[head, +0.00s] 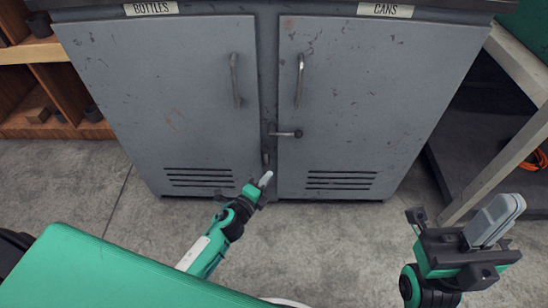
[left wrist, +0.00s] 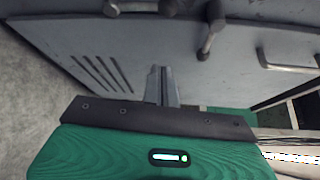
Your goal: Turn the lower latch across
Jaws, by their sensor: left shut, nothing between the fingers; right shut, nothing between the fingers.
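The lower latch (head: 266,158) sits at the seam between the two grey cabinet doors, its bar hanging down. In the left wrist view, turned sideways, its bar (left wrist: 138,7) lies along the top edge. The upper latch (head: 287,134) lies level, reaching onto the right door; it also shows in the left wrist view (left wrist: 211,32). My left gripper (head: 266,179) is shut and empty, just below the lower latch in the head view. Its closed fingers (left wrist: 163,78) appear apart from the latch in the left wrist view. My right gripper (head: 497,219) is shut and empty, far to the right.
The left door (head: 160,100), under a BOTTLES label, and the right door (head: 380,100), under a CANS label, look closed. Each has a handle and a vent. A pale bench frame (head: 500,160) stands at right, a wooden shelf (head: 40,90) at left. Concrete floor lies in front.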

